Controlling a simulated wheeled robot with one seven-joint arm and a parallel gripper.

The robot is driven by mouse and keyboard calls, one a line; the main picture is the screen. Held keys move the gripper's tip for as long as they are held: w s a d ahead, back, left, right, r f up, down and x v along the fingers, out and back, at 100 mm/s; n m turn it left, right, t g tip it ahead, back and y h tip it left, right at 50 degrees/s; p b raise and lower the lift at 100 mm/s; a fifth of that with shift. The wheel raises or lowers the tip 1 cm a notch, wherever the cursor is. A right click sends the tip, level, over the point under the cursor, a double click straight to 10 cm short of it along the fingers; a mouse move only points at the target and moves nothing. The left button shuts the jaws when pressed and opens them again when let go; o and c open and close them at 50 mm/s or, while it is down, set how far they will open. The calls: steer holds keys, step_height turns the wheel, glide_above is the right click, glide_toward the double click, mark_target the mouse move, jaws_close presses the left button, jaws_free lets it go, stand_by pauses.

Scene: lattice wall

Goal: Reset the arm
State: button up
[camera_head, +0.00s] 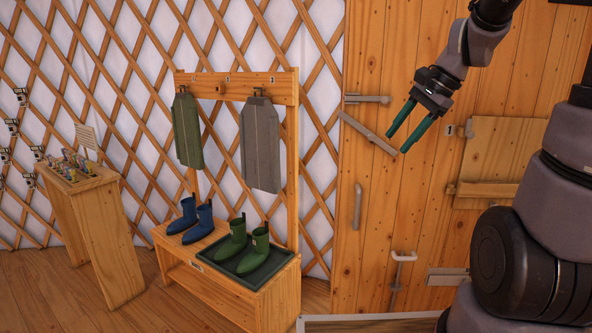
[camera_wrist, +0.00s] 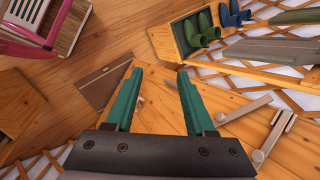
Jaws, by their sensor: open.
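My gripper (camera_head: 403,127) is open and empty, with two green fingers pointing down and left in front of the wooden door (camera_head: 425,65). In the wrist view the open fingers (camera_wrist: 157,88) show with nothing between them. My arm comes in from the right side of the head view, bending at the top right.
A bench (camera_head: 218,278) holds blue boots (camera_head: 197,218) and green boots (camera_head: 243,247), the green pair on a dark tray. Green and grey garments (camera_head: 261,147) hang above. A small stand (camera_head: 101,245) is at left. Metal latches (camera_head: 368,131) and handles sit on the door close to the gripper.

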steer(key=s+r+n+t+h, duration=0.3)
steer(key=s+r+n, duration=0.4)
steer(key=s, duration=0.5)
steer(key=shift+d+r+n+t, duration=0.2)
steer(key=shift+d+n+t, duration=0.15)
steer(key=shift+n+t, duration=0.2)
